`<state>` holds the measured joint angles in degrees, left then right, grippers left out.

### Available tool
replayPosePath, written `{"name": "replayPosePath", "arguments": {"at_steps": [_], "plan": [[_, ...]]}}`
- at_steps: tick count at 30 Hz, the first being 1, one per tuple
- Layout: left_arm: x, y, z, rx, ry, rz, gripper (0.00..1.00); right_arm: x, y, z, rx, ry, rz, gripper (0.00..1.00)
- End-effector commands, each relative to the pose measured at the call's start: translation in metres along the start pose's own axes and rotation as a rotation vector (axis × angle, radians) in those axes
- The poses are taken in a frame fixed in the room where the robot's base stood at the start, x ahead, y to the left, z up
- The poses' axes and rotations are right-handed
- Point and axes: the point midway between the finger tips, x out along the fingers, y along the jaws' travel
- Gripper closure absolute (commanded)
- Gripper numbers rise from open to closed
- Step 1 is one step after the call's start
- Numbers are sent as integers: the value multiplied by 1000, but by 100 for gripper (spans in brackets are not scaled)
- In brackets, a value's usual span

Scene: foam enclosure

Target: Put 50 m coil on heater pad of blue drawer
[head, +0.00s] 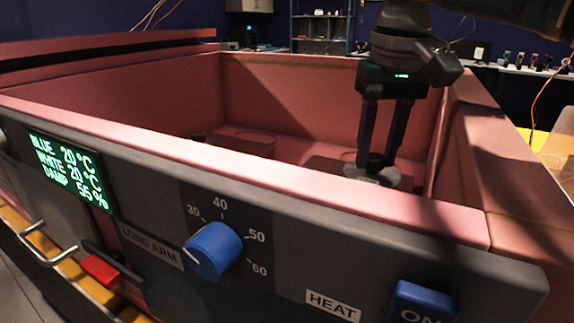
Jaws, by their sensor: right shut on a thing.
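My right gripper (376,162) reaches down from the top right into a pink foam-lined enclosure, near its right wall. Its fingers are shut on a pale, flat, round thing (380,178), low inside. This may be the 50 m coil, but no label is readable. The front wall's rim hides what lies under it. A round, dark reddish shape (245,140) lies on the floor left of the gripper, apart from it; I cannot tell whether it is a heater pad. I cannot tell which part is the blue drawer. My left gripper is not in view.
The enclosure's pink front rim (250,172) and right wall (468,120) stand close around the gripper. The grey front panel carries a green display (68,172) reading BLUE 20, WHITE 20, DAMP 55%, a blue knob (214,250) and a blue ON switch (422,302) beside HEAT.

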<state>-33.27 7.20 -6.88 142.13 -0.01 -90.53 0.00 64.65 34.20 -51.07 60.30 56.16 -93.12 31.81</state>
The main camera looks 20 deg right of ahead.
Motion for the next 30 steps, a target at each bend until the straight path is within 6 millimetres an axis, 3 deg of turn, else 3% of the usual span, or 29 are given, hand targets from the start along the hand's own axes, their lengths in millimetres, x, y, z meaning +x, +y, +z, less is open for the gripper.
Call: {"name": "replayPosePath", "arguments": {"at_steps": [11, 23, 24, 30], "plan": [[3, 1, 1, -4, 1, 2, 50, 47, 0, 6, 1, 0, 0, 100], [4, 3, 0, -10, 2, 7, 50, 52, 0, 6, 0, 1, 0, 100], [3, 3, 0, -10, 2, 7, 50, 52, 0, 6, 0, 1, 0, 58], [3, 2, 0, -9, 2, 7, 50, 52, 0, 6, 0, 1, 0, 36]]}}
